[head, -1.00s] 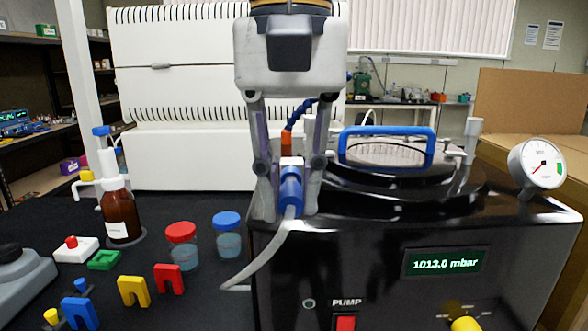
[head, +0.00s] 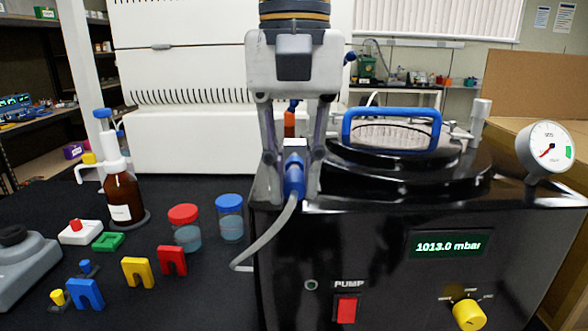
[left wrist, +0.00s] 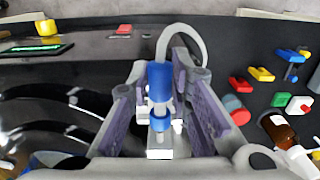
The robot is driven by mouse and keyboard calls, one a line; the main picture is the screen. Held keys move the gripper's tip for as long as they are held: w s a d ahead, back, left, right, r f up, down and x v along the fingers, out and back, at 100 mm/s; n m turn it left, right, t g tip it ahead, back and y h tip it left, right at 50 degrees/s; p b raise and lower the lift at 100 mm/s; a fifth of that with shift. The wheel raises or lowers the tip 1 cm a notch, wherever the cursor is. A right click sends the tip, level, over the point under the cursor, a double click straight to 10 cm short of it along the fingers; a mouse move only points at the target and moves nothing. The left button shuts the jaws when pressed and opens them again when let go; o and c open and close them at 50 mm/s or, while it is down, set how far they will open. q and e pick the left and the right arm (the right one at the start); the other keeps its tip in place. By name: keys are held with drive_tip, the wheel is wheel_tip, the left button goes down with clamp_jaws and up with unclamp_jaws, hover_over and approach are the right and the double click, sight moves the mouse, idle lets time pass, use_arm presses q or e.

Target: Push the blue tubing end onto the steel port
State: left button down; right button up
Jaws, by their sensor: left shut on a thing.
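My left gripper (head: 292,190) is shut on the blue tubing end (head: 293,174) at the black machine's left front corner. In the left wrist view, the blue tubing end (left wrist: 159,80) sits between the two fingers, with the grey tube curving away from it. A pale metallic fitting with a blue band (left wrist: 160,124) is in line with it, above a light block (left wrist: 160,148). This may be the steel port. I cannot tell whether the tubing end is seated on it. My right gripper is not in view.
The black machine has a blue-handled lid (head: 392,120), a gauge (head: 547,150) and a yellow knob (head: 469,314). On the dark bench at left are a brown bottle (head: 123,197), a red-capped jar (head: 186,228), a blue-capped jar (head: 230,217) and coloured clips.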

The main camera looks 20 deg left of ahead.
sight(295, 171)
use_arm(q)
drive_tip(key=shift+w+a, duration=0.15)
drive_tip(key=shift+w, duration=0.4)
idle(0.4)
drive_tip(key=shift+w+a, duration=0.25)
drive_tip(key=shift+w, duration=0.6)
idle(0.9)
drive_tip(key=c, duration=1.4)
unclamp_jaws()
wheel_tip(295, 171, up, 8)
drive_tip(key=shift+f, duration=0.2)
